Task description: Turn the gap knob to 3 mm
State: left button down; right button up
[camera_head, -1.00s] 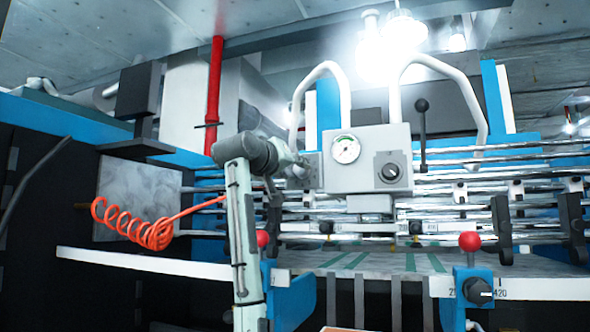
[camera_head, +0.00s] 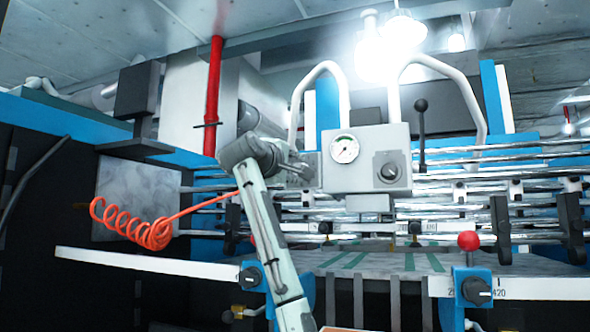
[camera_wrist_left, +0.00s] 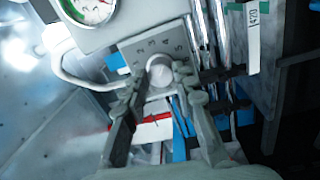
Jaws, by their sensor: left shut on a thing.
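The gap knob (camera_wrist_left: 160,74) is a grey round knob on a small grey plate (camera_wrist_left: 138,50) with digits along its upper edge in the left wrist view. My left gripper (camera_wrist_left: 161,82) has one finger on each side of the knob and is shut on it. I cannot tell which digit the knob points to. In the head view my left gripper (camera_head: 300,169) reaches the small plate (camera_head: 313,165) left of the gauge box, and it hides the knob there. My right gripper is not in view.
A grey box (camera_head: 360,145) with a round gauge (camera_head: 344,149) and a black knob (camera_head: 389,172) adjoins the plate on the right. Metal rollers (camera_head: 470,165) run to the right. An orange coiled hose (camera_head: 130,224) hangs at left. A red ball handle (camera_head: 468,241) stands at lower right.

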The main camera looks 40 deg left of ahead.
pick_arm(q)
jog(key=n, duration=0.7)
jog(key=shift+y, duration=0.3)
dwell(0.4)
jog(key=c, duration=1.2)
grip_release()
jog(key=shift+s, duration=0.1)
jog(key=v, duration=1.1)
jog(key=shift+s+d, duration=0.2)
jog(key=shift+s, duration=0.2)
jog(key=shift+r, duration=0.1)
